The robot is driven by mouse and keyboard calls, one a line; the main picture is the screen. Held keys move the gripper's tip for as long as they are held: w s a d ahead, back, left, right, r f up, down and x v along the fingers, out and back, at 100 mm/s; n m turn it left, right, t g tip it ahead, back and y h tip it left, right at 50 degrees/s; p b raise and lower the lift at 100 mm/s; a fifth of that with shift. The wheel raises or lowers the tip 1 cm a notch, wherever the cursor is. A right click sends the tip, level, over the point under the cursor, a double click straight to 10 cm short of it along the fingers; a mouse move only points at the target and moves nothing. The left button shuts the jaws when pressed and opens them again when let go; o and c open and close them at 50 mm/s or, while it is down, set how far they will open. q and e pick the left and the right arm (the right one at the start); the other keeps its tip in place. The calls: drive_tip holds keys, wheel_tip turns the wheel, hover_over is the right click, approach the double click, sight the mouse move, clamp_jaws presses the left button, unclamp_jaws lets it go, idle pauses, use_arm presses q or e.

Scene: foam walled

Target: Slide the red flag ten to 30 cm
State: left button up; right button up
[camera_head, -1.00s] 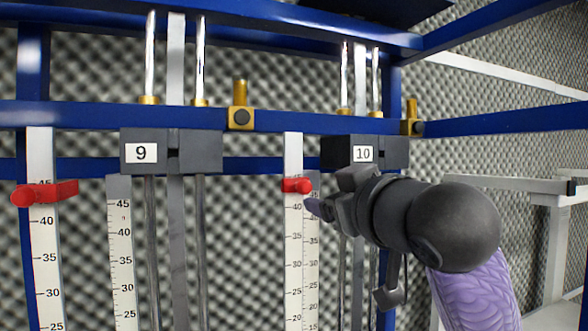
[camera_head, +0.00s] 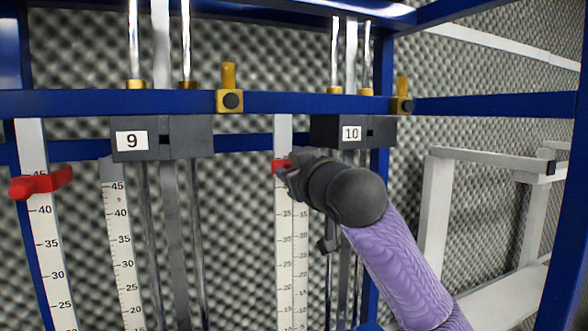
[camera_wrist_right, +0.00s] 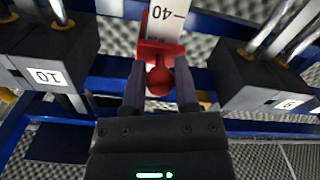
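The red flag of ten (camera_head: 280,164) sits on the white scale (camera_head: 284,240) left of the block labelled 10 (camera_head: 352,133). In the head view it is partly hidden by my right gripper (camera_head: 290,178). In the right wrist view the flag's round red knob (camera_wrist_right: 159,80) lies between the two dark fingers of my right gripper (camera_wrist_right: 160,90). The fingers are apart, one on each side of the knob, with narrow gaps showing. The 40 mark (camera_wrist_right: 172,14) shows close to the flag. My left gripper is not in view.
Another red flag (camera_head: 40,184) is on the scale at the left, near the block labelled 9 (camera_head: 162,138). Blue rails (camera_head: 480,106) cross the frame, and shiny vertical rods stand beside the scales. A pale frame (camera_head: 436,210) stands at the right.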

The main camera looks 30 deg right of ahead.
clamp_jaws()
idle(1.1)
